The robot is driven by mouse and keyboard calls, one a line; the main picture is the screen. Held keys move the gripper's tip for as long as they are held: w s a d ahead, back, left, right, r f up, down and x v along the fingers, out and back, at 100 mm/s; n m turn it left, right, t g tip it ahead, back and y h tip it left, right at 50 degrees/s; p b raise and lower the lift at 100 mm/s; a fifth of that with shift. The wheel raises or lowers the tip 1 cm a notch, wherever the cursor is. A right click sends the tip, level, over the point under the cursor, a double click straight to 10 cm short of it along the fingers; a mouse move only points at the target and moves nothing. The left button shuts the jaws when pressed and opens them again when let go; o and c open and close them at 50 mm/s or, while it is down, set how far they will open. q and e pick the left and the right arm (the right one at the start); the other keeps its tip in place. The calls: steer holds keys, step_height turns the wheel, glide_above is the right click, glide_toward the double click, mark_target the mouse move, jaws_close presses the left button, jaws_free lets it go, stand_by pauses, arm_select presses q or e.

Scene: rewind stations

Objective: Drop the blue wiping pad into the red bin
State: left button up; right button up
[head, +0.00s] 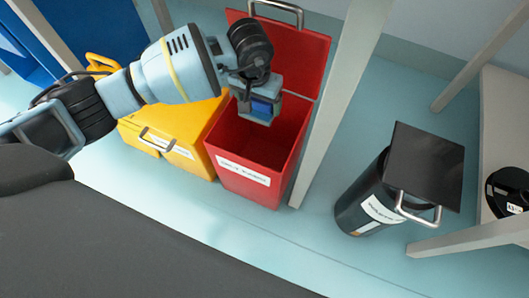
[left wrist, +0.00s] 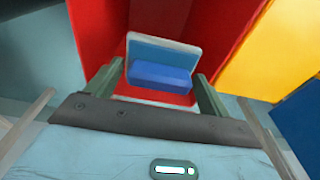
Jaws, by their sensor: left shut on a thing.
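The red bin (head: 233,172) stands on the floor near the middle of the head view, its lid (head: 300,52) swung up and open. My left gripper (head: 260,112) is over the bin's open mouth, shut on the blue wiping pad (head: 262,105). In the left wrist view the blue pad (left wrist: 160,76) sits between the two fingers, with a pale plate-like part behind it and the red bin walls (left wrist: 98,30) around. The pad's lower edge is partly hidden by the fingers. My right gripper is in neither view.
A yellow bin (head: 180,152), shut, stands directly left of the red bin. A grey post (head: 340,95) rises close to the red bin's right side. A black bin (head: 360,205) with a dark lid stands farther right. Open floor lies in front of the bins.

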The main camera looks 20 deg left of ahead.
arm_select(q)
steer(key=shift+f+b, duration=0.45)
steer(key=shift+f, duration=0.6)
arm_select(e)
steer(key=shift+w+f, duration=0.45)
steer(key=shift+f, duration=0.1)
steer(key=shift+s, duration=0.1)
arm_select(q)
steer(key=o, duration=0.7)
steer(key=shift+o, duration=0.9)
steer(key=shift+r+p, duration=0.3)
steer(key=shift+r, duration=0.35)
steer(key=r+p, duration=0.1)
steer(key=r, duration=0.3)
steer(key=s+r+p, duration=0.1)
steer(key=r, duration=0.1)
steer(key=shift+r+p, duration=0.3)
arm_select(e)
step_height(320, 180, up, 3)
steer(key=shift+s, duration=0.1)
